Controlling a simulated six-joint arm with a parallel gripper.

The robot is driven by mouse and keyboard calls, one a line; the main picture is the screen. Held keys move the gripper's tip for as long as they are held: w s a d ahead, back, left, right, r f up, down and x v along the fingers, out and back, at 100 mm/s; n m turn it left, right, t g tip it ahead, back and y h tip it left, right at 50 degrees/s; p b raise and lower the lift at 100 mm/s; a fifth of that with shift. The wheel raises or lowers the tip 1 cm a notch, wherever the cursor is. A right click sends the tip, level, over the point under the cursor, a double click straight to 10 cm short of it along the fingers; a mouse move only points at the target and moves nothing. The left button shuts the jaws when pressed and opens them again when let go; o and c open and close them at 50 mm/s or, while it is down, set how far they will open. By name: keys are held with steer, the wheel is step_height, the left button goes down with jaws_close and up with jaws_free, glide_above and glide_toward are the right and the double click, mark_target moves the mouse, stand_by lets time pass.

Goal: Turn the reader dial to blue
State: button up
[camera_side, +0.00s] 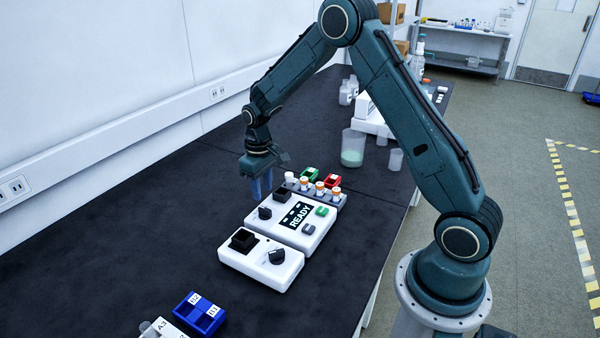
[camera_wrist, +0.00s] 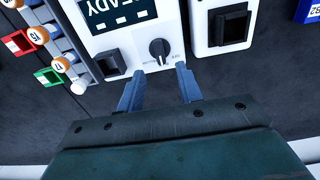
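The reader is a white box (camera_side: 290,238) with a dark screen showing READY (camera_side: 298,215). Its black dial (camera_side: 265,212) is on the corner near the wall. In the wrist view the dial (camera_wrist: 159,48) stands between two tiny labels that I cannot read. No blue mark shows clearly beside it. My gripper (camera_side: 261,196) points down above the wall side of the reader. The dial appears just beyond the fingertips, and I see no contact.
A second white box (camera_side: 262,268) with a black socket and its own knob (camera_side: 277,256) stands beside the reader. A rack (camera_side: 318,193) of orange-capped vials is on the other side. A blue holder (camera_side: 200,314) lies at the front. The bench towards the wall is clear.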

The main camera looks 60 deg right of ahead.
mark_target(265, 209)
step_height(265, 209, up, 8)
steer(key=shift+f, duration=0.25)
stand_by(0.4)
steer(key=s+a+r+t, duration=0.1)
steer(key=s+a+r, duration=0.2)
steer(key=s+r, duration=0.35)
steer(key=s+a+r+t, duration=0.2)
steer(key=s+a+r, duration=0.1)
steer(key=s+r, duration=0.4)
steer(key=s+a+r+t, duration=0.2)
steer(key=s+a, duration=0.1)
steer(key=s, duration=1.2)
steer(key=shift+s+a+r+t, duration=0.15)
steer(key=shift+s+a+t, duration=0.05)
steer(key=shift+s+t, duration=0.15)
